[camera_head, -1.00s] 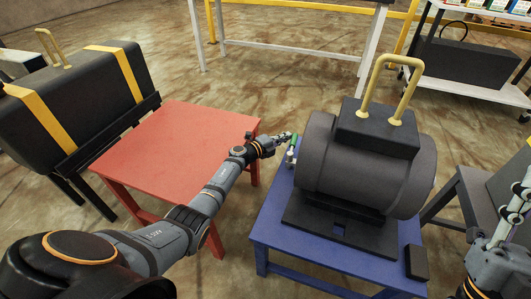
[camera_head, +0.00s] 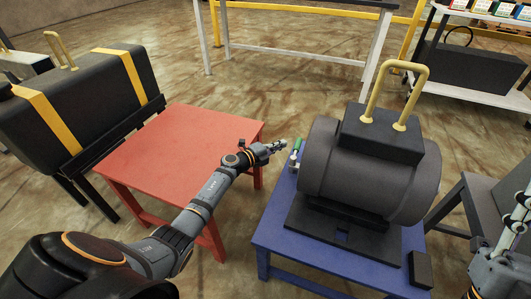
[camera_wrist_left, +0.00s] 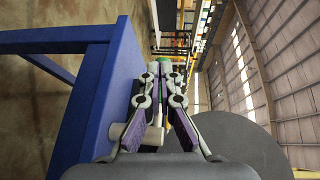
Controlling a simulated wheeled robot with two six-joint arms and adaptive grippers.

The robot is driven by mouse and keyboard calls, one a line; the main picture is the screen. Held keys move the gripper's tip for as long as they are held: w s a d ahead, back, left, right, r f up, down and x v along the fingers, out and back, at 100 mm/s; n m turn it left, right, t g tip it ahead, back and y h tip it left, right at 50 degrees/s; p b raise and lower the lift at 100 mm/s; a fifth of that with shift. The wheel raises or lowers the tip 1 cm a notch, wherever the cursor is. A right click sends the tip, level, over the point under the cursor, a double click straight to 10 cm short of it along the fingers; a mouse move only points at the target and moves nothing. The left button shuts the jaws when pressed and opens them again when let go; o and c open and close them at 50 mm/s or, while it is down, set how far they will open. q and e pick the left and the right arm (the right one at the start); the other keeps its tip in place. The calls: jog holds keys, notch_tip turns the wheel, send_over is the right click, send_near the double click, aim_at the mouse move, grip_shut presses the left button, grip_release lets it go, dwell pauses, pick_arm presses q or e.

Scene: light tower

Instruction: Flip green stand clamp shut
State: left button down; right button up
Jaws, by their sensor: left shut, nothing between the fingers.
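The small green stand clamp (camera_head: 296,146) stands at the left end of the dark grey drum-shaped body (camera_head: 375,170), on the far left part of the blue table (camera_head: 268,217). Its lever looks roughly upright; its exact angle is too small to tell. My left gripper (camera_head: 283,143) is shut and empty, its tips just left of the clamp with a small gap. In the left wrist view the shut fingers (camera_wrist_left: 160,72) point at a small green patch (camera_wrist_left: 164,59) beyond them, partly hidden. My right arm shows at the right edge; its finger state is unclear.
The red table (camera_head: 180,150) under my left arm is bare. A black case with yellow straps (camera_head: 85,95) stands to its left. The grey body carries a tan handle (camera_head: 423,88) on top. A small black block (camera_head: 420,270) lies at the blue table's front right corner.

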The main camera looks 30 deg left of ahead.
pick_arm(q)
jog(key=f+v, duration=0.1)
jog(key=v, duration=0.6)
jog(key=shift+r, duration=0.5)
jog(key=shift+s, duration=0.1)
